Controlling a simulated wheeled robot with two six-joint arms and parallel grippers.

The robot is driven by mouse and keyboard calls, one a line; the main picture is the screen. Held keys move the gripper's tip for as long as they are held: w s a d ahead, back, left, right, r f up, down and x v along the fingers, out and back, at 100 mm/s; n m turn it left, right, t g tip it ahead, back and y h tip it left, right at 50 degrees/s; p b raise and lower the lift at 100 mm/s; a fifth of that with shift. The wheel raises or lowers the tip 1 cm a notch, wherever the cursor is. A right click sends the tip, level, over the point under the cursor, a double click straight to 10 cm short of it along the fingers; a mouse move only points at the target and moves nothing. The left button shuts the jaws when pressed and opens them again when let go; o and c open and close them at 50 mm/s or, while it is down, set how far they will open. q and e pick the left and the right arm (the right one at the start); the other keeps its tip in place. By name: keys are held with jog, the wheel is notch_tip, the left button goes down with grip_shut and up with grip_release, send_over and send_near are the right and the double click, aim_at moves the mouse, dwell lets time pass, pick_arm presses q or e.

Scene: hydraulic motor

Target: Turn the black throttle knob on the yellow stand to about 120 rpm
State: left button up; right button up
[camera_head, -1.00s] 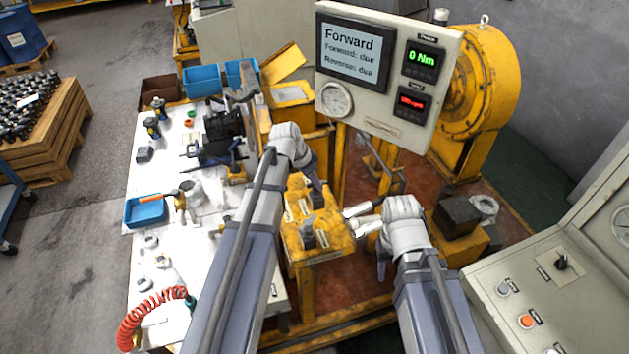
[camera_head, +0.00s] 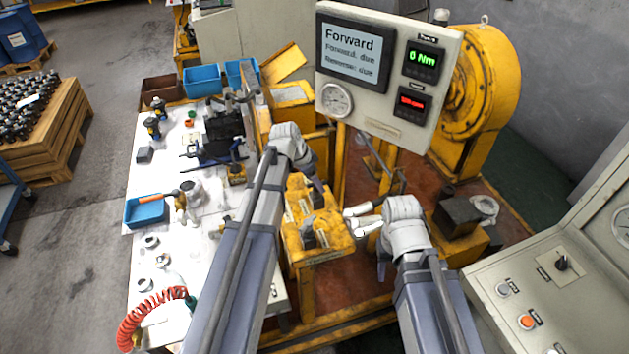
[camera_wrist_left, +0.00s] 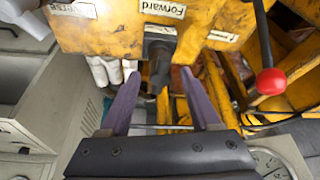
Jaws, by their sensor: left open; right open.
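The yellow stand (camera_head: 322,248) is in the middle of the head view, with dark controls (camera_head: 309,239) on its top. I cannot tell which one is the throttle knob. My left gripper (camera_head: 317,187) is open at the stand's far end. In the left wrist view, the stand's yellow face (camera_wrist_left: 108,32) carries a "Forward" label. A dark control (camera_wrist_left: 160,60) below that label lies between the spread left fingers (camera_wrist_left: 162,95), with gaps on both sides. My right gripper (camera_head: 354,220) is open and empty, just right of the stand.
The display panel (camera_head: 387,70) above reads "Forward" and 0 Nm; its red digits are unreadable. A white worktable (camera_head: 205,262) with tools is at left. A grey control console (camera_head: 545,290) is at lower right. A red-balled lever (camera_wrist_left: 270,80) is right in the left wrist view.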

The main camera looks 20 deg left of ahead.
pick_arm(q)
jog(key=shift+r, duration=0.15)
jog(key=p+v, duration=0.7)
jog(key=shift+a+r, duration=0.15)
jog(key=shift+r, duration=0.05)
jog(key=shift+s, duration=0.15)
jog(key=s+d+f+n+g+y+b, duration=0.2)
jog(key=s+d+f+b, duration=0.1)
jog(key=s+d, duration=0.5)
jog(key=s+d+f+n+g+y+b, duration=0.1)
jog(key=s+d+f+b, duration=0.3)
jog(key=s+d, duration=0.4)
jog(key=s+f+n+y, duration=0.1)
jog(key=s, duration=0.3)
jog(key=shift+s+f+g, duration=0.35)
jog(key=shift+s+g, duration=0.05)
